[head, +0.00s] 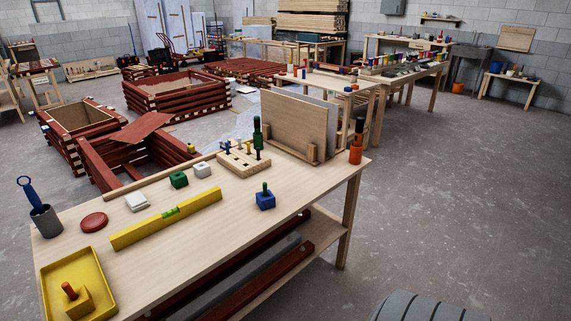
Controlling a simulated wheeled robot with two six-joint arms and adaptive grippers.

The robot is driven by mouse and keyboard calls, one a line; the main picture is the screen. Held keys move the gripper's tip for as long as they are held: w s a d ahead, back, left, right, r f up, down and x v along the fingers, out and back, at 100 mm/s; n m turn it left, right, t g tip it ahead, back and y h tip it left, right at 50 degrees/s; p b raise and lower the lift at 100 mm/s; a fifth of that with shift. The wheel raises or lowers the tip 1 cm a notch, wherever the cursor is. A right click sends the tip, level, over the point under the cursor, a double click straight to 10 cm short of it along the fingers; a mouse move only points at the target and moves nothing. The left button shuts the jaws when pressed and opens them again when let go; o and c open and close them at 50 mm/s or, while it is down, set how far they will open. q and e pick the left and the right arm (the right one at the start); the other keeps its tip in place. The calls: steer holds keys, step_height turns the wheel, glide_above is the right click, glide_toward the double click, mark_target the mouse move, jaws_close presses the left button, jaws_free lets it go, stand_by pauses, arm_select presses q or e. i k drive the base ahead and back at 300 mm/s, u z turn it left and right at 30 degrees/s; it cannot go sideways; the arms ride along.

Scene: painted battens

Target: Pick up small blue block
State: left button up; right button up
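A small blue block (265,202) sits on the near wooden workbench (222,240), close to its front right edge. A dark green peg (265,187) stands upright on its top. Nothing touches the block's sides, and bare bench top surrounds it. Neither of my grippers is in this view.
A yellow level (167,218) lies left of the block; green (179,180) and white (136,202) blocks sit behind it. A drilled peg block (243,163), an upright board rack (295,125) and an orange cup (356,155) stand behind. A yellow tray (98,294) is front left.

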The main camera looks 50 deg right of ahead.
mark_target(264, 202)
steer(key=i, duration=0.45)
steer(key=z, duration=1.75)
steer(key=k, duration=1.1)
steer(key=z, duration=0.95)
steer(key=i, duration=0.3)
steer(key=z, duration=0.65)
steer(key=i, duration=1.9)
steer(key=u, duration=1.15)
steer(key=i, duration=0.55)
steer(key=u, duration=0.7)
